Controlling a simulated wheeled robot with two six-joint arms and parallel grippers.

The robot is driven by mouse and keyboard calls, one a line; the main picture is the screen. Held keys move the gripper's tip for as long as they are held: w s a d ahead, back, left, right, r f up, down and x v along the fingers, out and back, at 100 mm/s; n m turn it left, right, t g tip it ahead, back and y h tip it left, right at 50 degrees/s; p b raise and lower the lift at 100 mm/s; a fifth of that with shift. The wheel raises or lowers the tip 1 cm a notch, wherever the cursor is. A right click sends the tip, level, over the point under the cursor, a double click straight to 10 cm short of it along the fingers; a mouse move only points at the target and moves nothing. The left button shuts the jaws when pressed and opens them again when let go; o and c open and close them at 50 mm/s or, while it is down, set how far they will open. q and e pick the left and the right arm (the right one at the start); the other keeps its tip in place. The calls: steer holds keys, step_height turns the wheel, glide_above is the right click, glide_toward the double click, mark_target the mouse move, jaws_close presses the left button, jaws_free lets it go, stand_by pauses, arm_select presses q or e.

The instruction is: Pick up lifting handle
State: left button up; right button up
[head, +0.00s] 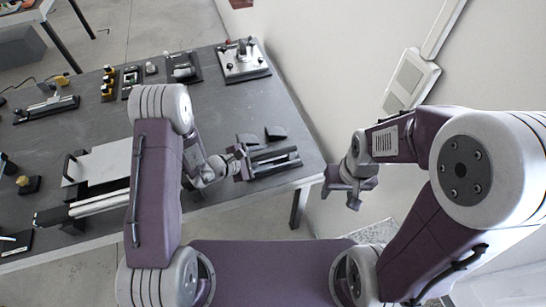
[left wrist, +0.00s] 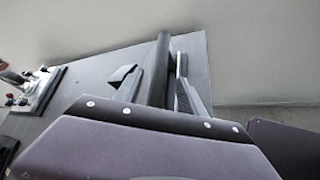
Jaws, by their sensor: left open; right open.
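A dark fixture (head: 274,160) with a long bar and ridged side rails lies near the right edge of the grey table. In the left wrist view its round dark bar (left wrist: 155,68) runs away from the camera, beside a dark angled piece (left wrist: 122,80). This bar may be the lifting handle; I cannot be sure. My left gripper (head: 240,163) is open at the fixture's left end, and contact cannot be told. Its purple body covers the bar's near end in the wrist view. My right gripper (head: 358,189) is open and empty, off the table's right edge.
A light board with a clamp (head: 242,62) lies at the far end. Several small items line the back. The wall is close on the right.

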mark_target(269, 155)
arm_select(q)
steer(key=x, duration=0.4)
steer(key=shift+w+d+r+b, duration=0.15)
steer(key=shift+d+b, duration=0.15)
steer(key=shift+d, duration=0.15)
steer(key=shift+a, duration=0.15)
steer(key=shift+c, duration=0.7)
jaws_close()
